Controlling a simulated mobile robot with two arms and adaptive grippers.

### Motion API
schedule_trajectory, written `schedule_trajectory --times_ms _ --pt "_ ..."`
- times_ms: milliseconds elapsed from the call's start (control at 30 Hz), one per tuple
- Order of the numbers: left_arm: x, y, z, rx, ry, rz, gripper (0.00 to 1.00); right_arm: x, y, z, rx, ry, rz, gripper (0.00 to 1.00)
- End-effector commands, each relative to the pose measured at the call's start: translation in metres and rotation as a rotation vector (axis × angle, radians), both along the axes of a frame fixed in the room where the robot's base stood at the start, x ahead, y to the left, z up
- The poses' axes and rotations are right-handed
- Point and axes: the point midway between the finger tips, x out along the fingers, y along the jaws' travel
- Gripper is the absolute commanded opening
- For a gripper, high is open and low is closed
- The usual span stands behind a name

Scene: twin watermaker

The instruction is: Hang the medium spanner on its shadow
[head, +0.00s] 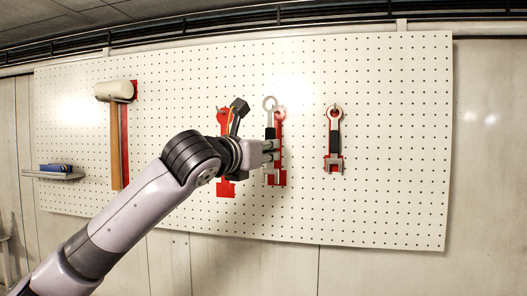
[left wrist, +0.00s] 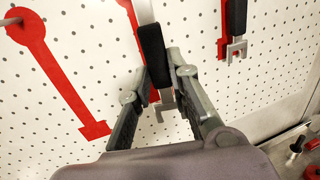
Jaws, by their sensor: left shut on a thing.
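The medium spanner (head: 269,103), silver with a black grip, is upright in front of the white pegboard. My left gripper (head: 272,152) is shut on it around the lower part of the black grip, which also shows in the left wrist view (left wrist: 154,55). Its red shadow (head: 281,150) lies just behind; in the head view the spanner covers its left part and its ring sits slightly up and left of the shadow's top. In the left wrist view the red shadow (left wrist: 131,14) shows left of the spanner. Whether the ring touches the peg is hidden. My right gripper is out of view.
A smaller spanner (head: 335,140) hangs on its red shadow to the right. A bare red shadow (head: 226,189) is to the left, partly behind my arm.

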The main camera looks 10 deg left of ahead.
Motion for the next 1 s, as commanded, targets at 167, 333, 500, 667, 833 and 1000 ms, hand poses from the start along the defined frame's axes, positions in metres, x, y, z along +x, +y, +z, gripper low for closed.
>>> schedule_trajectory --times_ms 167,333,500,667,833,1000 --pt "0.011 0.000 -0.001 0.000 0.001 0.000 0.00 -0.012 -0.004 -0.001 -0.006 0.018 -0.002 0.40" --pt "0.021 0.000 -0.002 0.000 0.001 0.000 0.00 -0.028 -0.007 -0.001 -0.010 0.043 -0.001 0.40" --pt "0.031 -0.001 -0.002 -0.001 0.000 -0.001 0.00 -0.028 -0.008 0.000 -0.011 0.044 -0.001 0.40" --pt "0.041 0.000 -0.003 0.000 0.001 -0.001 0.00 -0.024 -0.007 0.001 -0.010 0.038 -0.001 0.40" --pt "0.049 0.000 -0.006 0.000 0.001 0.000 0.00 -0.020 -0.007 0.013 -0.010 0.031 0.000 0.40" --pt "0.054 0.000 -0.010 0.001 0.001 0.000 0.00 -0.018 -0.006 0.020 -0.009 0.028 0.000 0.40"
